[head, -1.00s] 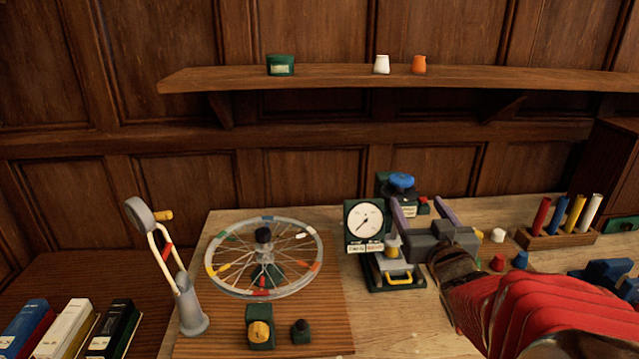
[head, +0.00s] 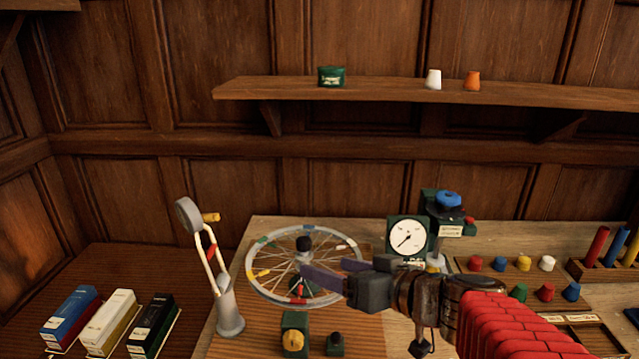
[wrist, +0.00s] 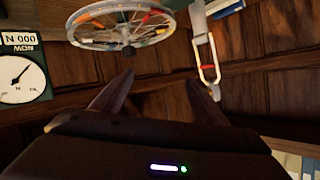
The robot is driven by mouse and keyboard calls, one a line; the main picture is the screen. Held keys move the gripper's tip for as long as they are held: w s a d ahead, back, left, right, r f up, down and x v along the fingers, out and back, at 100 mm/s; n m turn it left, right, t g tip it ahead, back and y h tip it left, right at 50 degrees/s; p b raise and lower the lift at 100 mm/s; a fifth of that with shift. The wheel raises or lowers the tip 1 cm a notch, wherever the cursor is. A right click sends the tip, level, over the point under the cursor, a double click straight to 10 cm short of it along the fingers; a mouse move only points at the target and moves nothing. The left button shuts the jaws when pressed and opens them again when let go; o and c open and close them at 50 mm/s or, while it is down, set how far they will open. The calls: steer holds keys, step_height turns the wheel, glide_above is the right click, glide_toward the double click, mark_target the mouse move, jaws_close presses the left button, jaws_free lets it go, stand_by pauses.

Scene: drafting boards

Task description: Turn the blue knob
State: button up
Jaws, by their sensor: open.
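The blue knob (head: 447,199) sits on top of a dark green device at the back of the bench, behind and right of the white round dial gauge (head: 407,238). My gripper (head: 330,272) is open and empty, its two purple fingers pointing left over the right side of the spoked wheel (head: 262,233). It is to the left of and nearer than the blue knob, well apart from it. In the wrist view the open fingers (wrist: 155,85) point toward the wood panelling, with the wheel (wrist: 118,22) and gauge (wrist: 22,80) in sight. The blue knob does not show there.
A yellow knob (head: 293,340) and a black knob (head: 335,343) stand at the front. A lamp-like stand (head: 229,310) is left of the wheel. Several coloured pegs (head: 523,263) are at right. A shelf (head: 400,92) crosses the wall above.

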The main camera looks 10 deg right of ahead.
steer(key=s+a+f+g+h, duration=0.35)
steer(key=s+f+g, duration=0.35)
steer(key=s, duration=0.5)
steer(key=d+h, duration=0.1)
steer(key=s+d+m+h, duration=0.1)
steer(key=d, duration=0.1)
steer(key=s+d+r+m+h, duration=0.1)
steer(key=shift+s+d+t, duration=0.2)
steer(key=shift+d+t, duration=0.1)
steer(key=shift+d, duration=0.1)
steer(key=shift+c, duration=0.5)
